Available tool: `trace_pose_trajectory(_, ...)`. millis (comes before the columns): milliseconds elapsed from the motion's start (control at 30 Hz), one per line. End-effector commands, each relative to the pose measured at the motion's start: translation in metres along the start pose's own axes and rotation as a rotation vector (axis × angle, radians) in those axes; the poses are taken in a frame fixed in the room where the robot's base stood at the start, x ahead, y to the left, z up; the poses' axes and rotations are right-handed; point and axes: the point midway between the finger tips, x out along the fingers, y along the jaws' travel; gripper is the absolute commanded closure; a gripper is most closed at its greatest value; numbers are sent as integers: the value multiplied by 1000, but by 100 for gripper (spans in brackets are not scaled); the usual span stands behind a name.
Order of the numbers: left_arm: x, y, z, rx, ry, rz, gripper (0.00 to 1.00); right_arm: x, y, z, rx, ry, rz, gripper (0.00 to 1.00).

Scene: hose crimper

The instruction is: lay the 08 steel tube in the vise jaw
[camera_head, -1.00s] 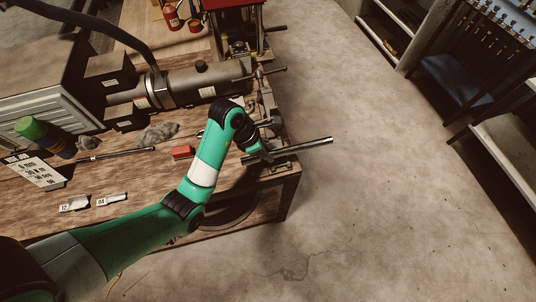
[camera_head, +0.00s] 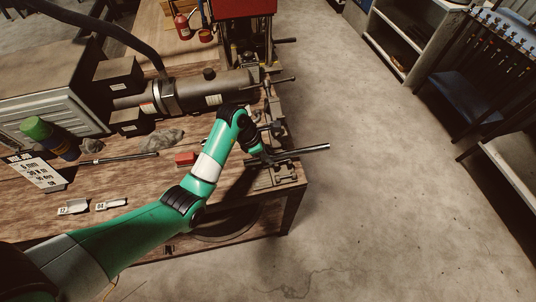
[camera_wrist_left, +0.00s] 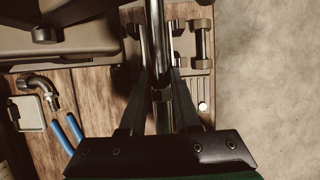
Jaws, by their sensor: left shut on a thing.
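The steel tube (camera_head: 308,151) is a long, shiny rod. It sticks out to the right past the bench's right edge, roughly level. My left gripper (camera_head: 262,155) is shut on it. In the left wrist view the tube (camera_wrist_left: 156,38) runs between the two dark fingers (camera_wrist_left: 162,80). The vise (camera_head: 277,176) is the metal fixture at the bench's front right corner, just below the tube in the head view. Metal parts of it show beside the fingers in the wrist view (camera_wrist_left: 201,45). I cannot tell whether the tube touches the jaw. My right gripper is out of view.
A large cylinder machine (camera_head: 225,90) lies behind the gripper. Another dark rod (camera_head: 120,158), a red block (camera_head: 186,158), a green-topped can (camera_head: 45,133) and white tags (camera_head: 111,204) are on the bench. Open concrete floor (camera_head: 400,200) lies to the right.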

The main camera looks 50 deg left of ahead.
Motion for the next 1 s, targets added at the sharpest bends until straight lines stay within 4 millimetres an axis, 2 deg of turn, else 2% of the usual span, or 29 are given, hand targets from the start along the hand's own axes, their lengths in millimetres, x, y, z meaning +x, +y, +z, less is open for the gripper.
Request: trace_pose_trajectory(1000,11,-1,-7,-3,7,0,100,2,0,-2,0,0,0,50)
